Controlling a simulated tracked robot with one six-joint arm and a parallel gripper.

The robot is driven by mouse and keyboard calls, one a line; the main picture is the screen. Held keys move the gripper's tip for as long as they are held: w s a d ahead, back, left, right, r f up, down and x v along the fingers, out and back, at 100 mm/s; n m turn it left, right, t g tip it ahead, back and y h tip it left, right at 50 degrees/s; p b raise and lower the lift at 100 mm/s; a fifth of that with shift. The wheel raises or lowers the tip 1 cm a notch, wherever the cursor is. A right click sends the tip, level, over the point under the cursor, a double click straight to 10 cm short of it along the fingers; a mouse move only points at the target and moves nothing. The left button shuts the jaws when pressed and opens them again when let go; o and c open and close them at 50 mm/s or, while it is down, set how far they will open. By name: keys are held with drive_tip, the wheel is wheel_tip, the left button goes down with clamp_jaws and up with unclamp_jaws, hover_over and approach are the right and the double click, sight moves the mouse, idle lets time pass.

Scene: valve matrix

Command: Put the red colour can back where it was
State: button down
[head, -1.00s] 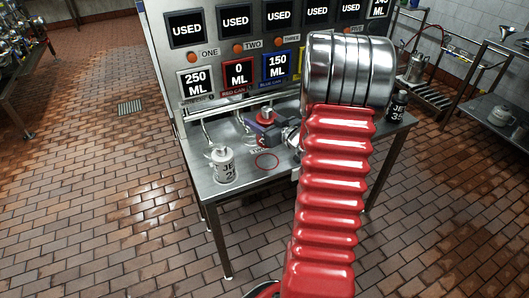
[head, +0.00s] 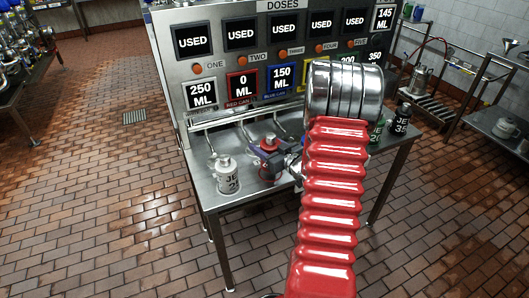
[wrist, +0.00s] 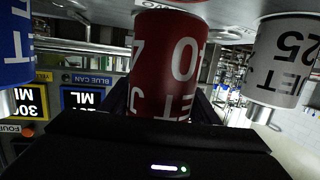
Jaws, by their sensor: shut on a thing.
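The red can (head: 269,144) is upright at the front of the steel bench, to the right of the white can (head: 228,178). My gripper (head: 266,158) is shut around its body. In the upside-down wrist view, the red can (wrist: 168,65) fills the middle, its base at or very near the bench top; I cannot tell if it touches. My arm hides part of the bench to the right.
The white can (wrist: 287,58) and a blue can (wrist: 14,45) stand close on either side in the wrist view. Green (head: 376,131) and black (head: 402,118) cans stand at the bench's right. The dose panel (head: 240,62) rises behind, its red can display reading 0 ML.

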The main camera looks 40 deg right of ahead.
drive_tip(key=shift+f, duration=1.6)
drive_tip(key=shift+f, duration=0.1)
drive_tip(key=c, duration=0.7)
unclamp_jaws()
drive_tip(key=shift+o, duration=0.2)
drive_tip(key=v, duration=1.2)
